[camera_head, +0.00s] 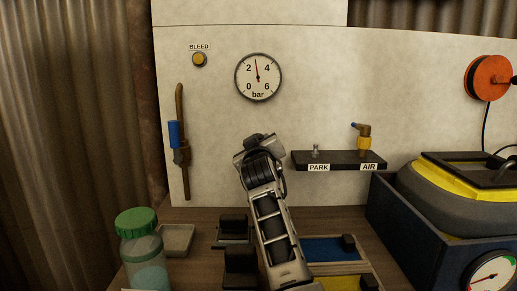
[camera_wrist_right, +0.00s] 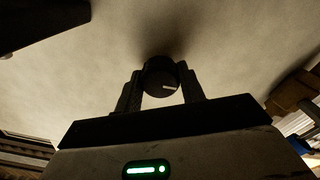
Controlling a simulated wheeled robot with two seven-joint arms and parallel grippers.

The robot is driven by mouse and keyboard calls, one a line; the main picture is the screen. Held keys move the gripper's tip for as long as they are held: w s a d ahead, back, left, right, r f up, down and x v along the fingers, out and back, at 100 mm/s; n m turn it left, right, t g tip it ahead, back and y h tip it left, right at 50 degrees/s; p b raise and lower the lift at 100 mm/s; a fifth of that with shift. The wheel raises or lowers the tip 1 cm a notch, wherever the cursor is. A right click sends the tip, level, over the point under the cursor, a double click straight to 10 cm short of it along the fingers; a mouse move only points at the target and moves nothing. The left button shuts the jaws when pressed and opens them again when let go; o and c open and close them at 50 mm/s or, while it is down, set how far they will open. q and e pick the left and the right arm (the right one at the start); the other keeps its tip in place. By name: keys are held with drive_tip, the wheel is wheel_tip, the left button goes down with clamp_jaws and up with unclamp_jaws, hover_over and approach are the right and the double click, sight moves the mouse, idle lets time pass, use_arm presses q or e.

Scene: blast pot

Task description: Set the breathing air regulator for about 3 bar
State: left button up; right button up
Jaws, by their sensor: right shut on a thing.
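The round bar gauge (camera_head: 258,77) hangs on the pale wall, marked 0, 2, 4 and 6. Its red needle points almost straight up, a touch left of top, so it reads at or just under 3. In the right wrist view, my right gripper (camera_wrist_right: 161,90) is shut on a dark round knob (camera_wrist_right: 163,70) with a pale mark on its face. The knob stands out from the wall. In the head view my right arm rises below the gauge and hides the knob and fingertips. My left gripper is out of view.
A yellow BLEED button (camera_head: 199,59) is at upper left, above a pipe with a blue handle (camera_head: 174,134). A shelf (camera_head: 338,160) marked PARK and AIR is right of my arm. A green-capped jar (camera_head: 140,245) stands on the bench; a second gauge (camera_head: 491,273) is at lower right.

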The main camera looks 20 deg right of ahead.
drive_tip(key=shift+m, duration=0.4)
drive_tip(key=o, duration=1)
drive_tip(key=b+v, duration=0.1)
drive_tip(key=v, duration=1.5)
